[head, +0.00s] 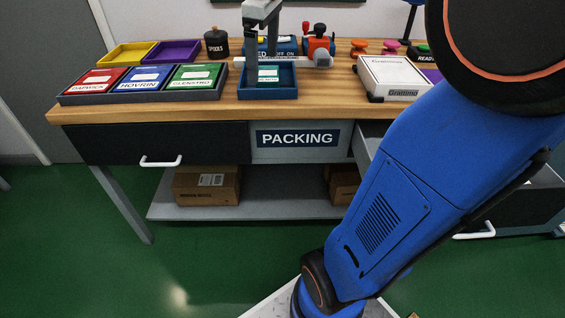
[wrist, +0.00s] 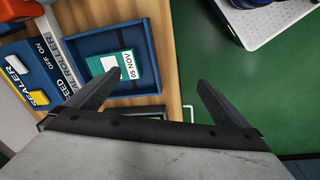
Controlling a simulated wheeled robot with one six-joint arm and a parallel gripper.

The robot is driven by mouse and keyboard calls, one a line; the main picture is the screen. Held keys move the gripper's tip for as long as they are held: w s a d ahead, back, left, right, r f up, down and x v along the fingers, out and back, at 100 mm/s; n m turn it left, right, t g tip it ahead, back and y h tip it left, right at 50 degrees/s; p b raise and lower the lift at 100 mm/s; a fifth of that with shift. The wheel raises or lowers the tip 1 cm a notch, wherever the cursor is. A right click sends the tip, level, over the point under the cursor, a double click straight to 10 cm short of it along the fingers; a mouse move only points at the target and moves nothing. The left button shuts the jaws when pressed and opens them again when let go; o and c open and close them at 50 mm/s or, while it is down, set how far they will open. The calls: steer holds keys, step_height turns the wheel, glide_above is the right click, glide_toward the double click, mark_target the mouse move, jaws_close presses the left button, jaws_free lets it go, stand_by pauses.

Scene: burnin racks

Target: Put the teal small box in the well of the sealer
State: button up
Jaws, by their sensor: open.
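The teal small box (head: 267,81) lies in a blue open-topped tray (head: 284,94) at the bench's front; in the wrist view the box (wrist: 117,83) shows a white label reading 05 NOV. The sealer (wrist: 15,80) is blue, with yellow and white switches and lettered strips, directly beside the tray. I cannot tell whether the tray is its well. My gripper (wrist: 158,78) is open and empty. Its fingers are wide apart, and the box shows by the left fingertip, apparently below it. In the head view my gripper (head: 262,50) hangs above the tray, partly covering the sealer.
A grey rack (head: 140,98) of red, blue and green boxes stands left of the tray. Yellow (head: 126,55) and purple (head: 174,52) trays lie behind it. A white box (head: 393,78) stands at right. An orange-and-black device (head: 318,45) is behind. Bare bench shows between tray and white box.

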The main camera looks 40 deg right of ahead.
steer(key=s+a+f+m+t, duration=0.1)
steer(key=s+a+f+m, duration=0.2)
steer(key=s+f, duration=0.5)
steer(key=s+a+f+m+t, duration=0.2)
steer(key=s+a+f+m, duration=0.2)
steer(key=s+f, duration=0.5)
steer(key=s+a, duration=0.1)
steer(key=s, duration=0.2)
steer(key=shift+s+a+f+m, duration=0.2)
steer(key=shift+f+m, duration=0.05)
steer(key=shift+m, duration=0.05)
